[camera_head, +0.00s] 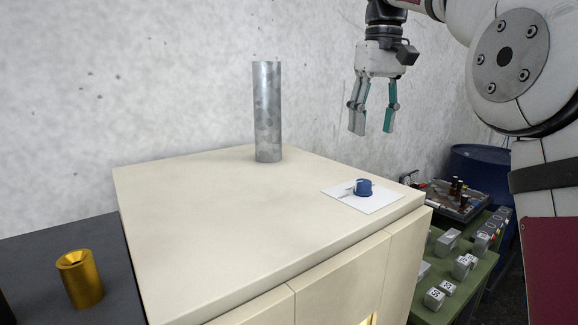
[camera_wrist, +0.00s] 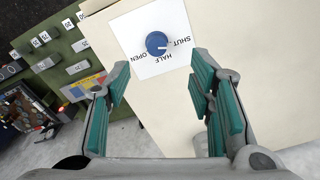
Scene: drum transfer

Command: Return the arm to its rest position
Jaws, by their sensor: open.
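My gripper (camera_head: 374,112) is open and empty, raised in the air above the back right of the cream cabinet (camera_head: 200,215). Its teal-padded fingers also show in the wrist view (camera_wrist: 158,95), spread apart with nothing between them. Below it, a blue knob (camera_head: 364,187) sits on a white card on the cabinet top. In the wrist view the blue knob (camera_wrist: 157,43) lies ahead of the fingertips, with the words OPEN, HALF and SHUT around it. The knob's white pointer is near HALF and SHUT. The gripper is clear of the knob.
A tall grey metal cylinder (camera_head: 267,112) stands upright at the cabinet's back. A gold cylinder (camera_head: 80,279) stands on a dark surface at left. A green table (camera_head: 462,262) with several numbered metal blocks and a blue drum (camera_head: 480,165) are at right. A wall stands behind.

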